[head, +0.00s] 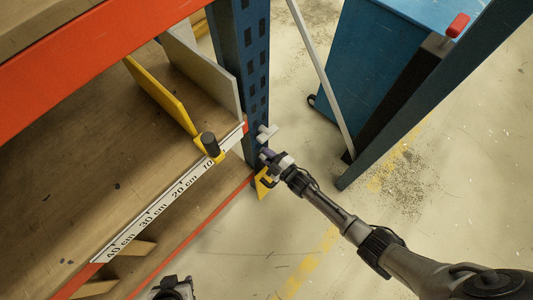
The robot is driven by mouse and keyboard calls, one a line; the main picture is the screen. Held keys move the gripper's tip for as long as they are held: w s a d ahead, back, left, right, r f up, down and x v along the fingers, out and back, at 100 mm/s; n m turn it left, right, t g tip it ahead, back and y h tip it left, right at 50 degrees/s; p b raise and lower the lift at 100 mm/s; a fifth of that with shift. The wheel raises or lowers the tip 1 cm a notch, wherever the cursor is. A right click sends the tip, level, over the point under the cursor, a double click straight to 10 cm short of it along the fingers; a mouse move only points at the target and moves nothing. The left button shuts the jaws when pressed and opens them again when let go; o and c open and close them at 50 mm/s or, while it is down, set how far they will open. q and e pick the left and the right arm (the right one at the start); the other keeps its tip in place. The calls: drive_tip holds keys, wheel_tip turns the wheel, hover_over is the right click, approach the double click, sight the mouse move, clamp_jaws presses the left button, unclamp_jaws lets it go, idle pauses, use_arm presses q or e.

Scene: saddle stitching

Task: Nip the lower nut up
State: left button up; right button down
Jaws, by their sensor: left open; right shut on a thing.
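My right gripper (277,160) reaches in from the lower right and is shut beside the blue upright post (252,60). It holds a small part that I cannot identify for certain, as its jaws hide most of it. A small pale grey piece (266,132) shows just beyond the jaws, against the post. A yellow bracket (264,184) sits on the post just below the gripper. The lower nut cannot be made out at this size. My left gripper (173,289) is at the bottom edge, partly cut off, open, below the shelf front and well away from the post.
A wooden shelf (90,140) carries a scale strip (160,205), a yellow clamp with a black knob (209,145), and yellow and grey dividers (160,95). An orange beam (90,55) crosses above. A blue cabinet (375,60) and diagonal bars stand behind.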

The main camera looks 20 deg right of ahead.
drive_tip(key=m+p, duration=0.1)
drive_tip(key=m, duration=0.2)
drive_tip(key=shift+d+r+m, duration=0.1)
drive_tip(key=shift+m, duration=0.2)
drive_tip(key=m, duration=0.3)
drive_tip(key=shift+d, duration=0.1)
drive_tip(key=m, duration=0.2)
drive_tip(key=shift+w+d+m+p, duration=0.1)
drive_tip(key=shift+m+p, duration=0.25)
drive_tip(key=shift+m, duration=0.35)
drive_tip(key=c, duration=1.1)
unclamp_jaws()
